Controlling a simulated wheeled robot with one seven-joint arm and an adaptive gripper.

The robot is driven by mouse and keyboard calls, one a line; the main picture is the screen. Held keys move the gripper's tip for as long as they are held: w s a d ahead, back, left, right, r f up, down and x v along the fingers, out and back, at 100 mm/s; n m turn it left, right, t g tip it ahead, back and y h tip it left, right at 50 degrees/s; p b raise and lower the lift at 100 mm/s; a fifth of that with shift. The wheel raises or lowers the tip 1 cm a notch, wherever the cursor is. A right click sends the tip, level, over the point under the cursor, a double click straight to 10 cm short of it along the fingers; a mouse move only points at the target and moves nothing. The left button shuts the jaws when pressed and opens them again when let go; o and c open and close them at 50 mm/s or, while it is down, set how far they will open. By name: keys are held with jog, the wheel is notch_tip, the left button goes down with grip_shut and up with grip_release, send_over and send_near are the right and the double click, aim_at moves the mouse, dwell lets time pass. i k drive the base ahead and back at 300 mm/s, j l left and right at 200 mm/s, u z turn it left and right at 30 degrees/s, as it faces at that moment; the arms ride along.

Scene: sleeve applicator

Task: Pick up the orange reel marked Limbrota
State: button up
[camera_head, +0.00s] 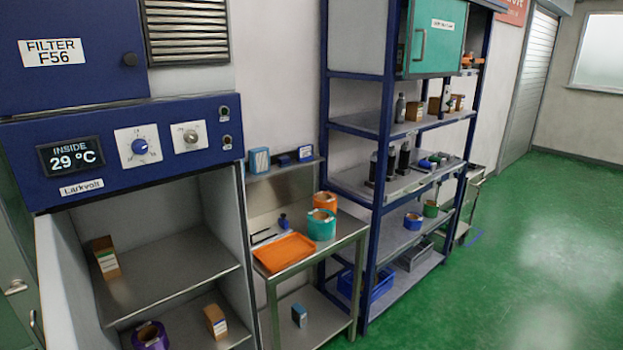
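An orange reel (325,199) stands on the steel side table (347,228), towards the back right, next to the blue shelving. A teal reel (321,225) stands in front of it and hides its lower part. No name can be read on the orange reel, so I cannot tell whether it is marked Limbrota. My gripper is not in view.
An orange tray (286,253) lies at the table's front left. The shelving (373,240) stands close on the right, with blue (413,220) and green (431,208) reels. The open cabinet (165,268) holds boxes and a purple reel (151,335). Green floor (530,260) is clear at right.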

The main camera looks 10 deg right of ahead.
aim_at(325, 205)
jog(key=i+l+z, duration=0.25)
jog(key=i, duration=0.2)
jog(key=i+l+z, duration=0.25)
jog(key=i, duration=0.25)
jog(key=i+l+z, duration=0.25)
jog(key=i, duration=0.25)
jog(key=i+u, duration=0.45)
jog(key=i, duration=0.2)
jog(key=i+l+u, duration=0.2)
jog(key=i+u, duration=0.3)
jog(key=i, duration=0.15)
jog(key=i+u, duration=0.8)
jog(key=u, duration=0.15)
